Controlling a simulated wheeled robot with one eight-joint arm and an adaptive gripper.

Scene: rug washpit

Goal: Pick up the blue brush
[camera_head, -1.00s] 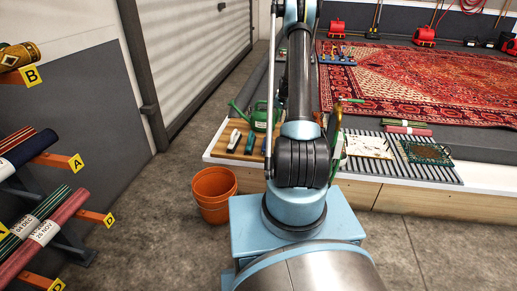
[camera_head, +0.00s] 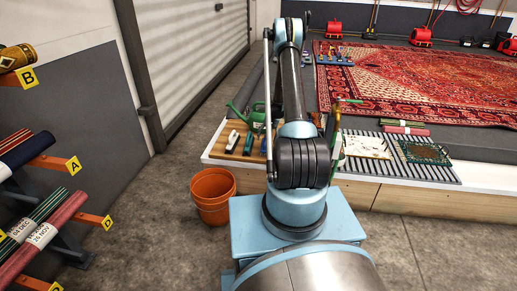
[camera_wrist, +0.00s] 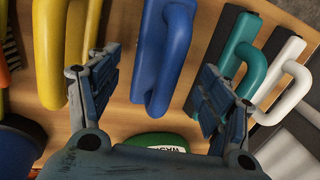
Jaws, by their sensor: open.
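The blue brush (camera_wrist: 165,60) shows in the wrist view as a thick blue handle on a wooden board (camera_wrist: 120,120). My gripper (camera_wrist: 158,95) is open, with one finger on each side of the blue handle in the picture. No contact with it shows; the exact height gap cannot be told. In the head view a blue brush (camera_head: 263,146) shows at the right of the board, partly behind my arm, and my gripper is hidden there.
In the wrist view a yellow handle (camera_wrist: 80,45) lies left of the blue one, with teal (camera_wrist: 240,62) and white (camera_wrist: 286,85) handles right. A green labelled object (camera_wrist: 155,141) lies below it.

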